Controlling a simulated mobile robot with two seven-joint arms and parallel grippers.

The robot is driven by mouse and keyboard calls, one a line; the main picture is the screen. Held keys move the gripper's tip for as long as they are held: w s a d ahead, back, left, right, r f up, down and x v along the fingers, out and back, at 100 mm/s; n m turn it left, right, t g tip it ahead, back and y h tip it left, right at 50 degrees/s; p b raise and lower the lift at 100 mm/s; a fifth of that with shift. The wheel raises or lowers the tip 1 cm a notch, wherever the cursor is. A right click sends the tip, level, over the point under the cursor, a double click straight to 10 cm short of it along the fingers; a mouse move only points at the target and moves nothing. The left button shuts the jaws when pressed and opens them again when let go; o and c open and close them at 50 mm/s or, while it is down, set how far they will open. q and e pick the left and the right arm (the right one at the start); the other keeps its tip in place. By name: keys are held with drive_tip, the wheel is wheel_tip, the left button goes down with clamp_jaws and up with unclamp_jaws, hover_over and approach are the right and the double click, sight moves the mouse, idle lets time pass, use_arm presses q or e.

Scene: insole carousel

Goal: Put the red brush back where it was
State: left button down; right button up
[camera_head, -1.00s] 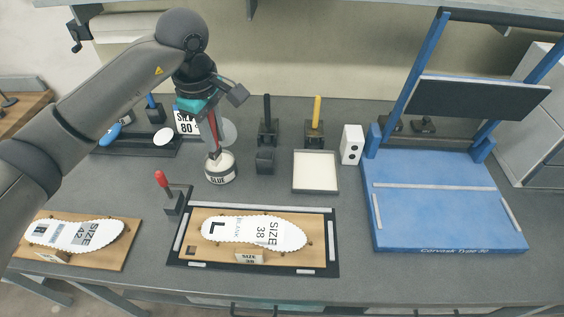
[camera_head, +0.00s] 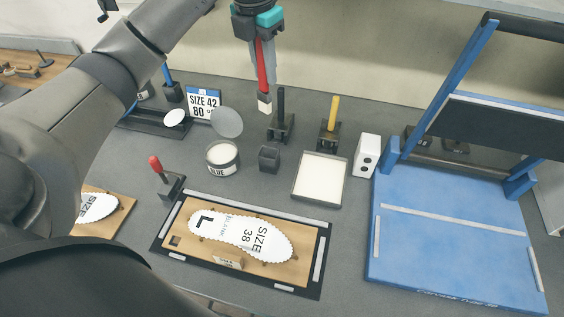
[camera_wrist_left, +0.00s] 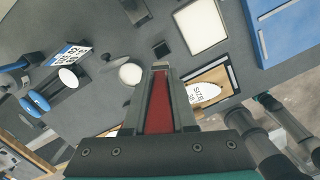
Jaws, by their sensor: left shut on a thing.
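The red brush (camera_head: 262,70) hangs upright, pale bristles down, in my left gripper (camera_head: 265,80), which is shut on its handle. Brush and gripper are above the back of the table, and the bristles are clear of everything. In the left wrist view the red handle (camera_wrist_left: 160,108) runs between the fingers. A small black holder (camera_head: 268,158) with nothing in it stands below and nearer, right of the open glue pot (camera_head: 222,160). Another red-handled tool (camera_head: 155,163) stands in a black stand at the front left. My right gripper is out of view.
Black-handled (camera_head: 281,102) and yellow-handled (camera_head: 333,110) brushes stand in holders behind the small holder. A white tray (camera_head: 320,178) and white box (camera_head: 366,156) stand to its right. A blue press (camera_head: 450,240) fills the right. An insole board (camera_head: 180,222) lies in front.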

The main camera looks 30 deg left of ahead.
sight(263, 106)
use_arm(q)
drive_tip(key=shift+w, duration=0.1)
wheel_tip(263, 106, down, 20)
drive_tip(key=b, duration=0.1)
drive_tip(key=shift+n, duration=0.3)
drive_tip(key=c, duration=0.7)
unclamp_jaws()
drive_tip(key=r, duration=0.4)
drive_tip(key=s+r, duration=0.1)
drive_tip(key=r, duration=0.7)
drive_tip(key=shift+s+r+p, duration=0.1)
drive_tip(key=shift+s+p, duration=0.15)
drive_tip(key=shift+p, duration=0.05)
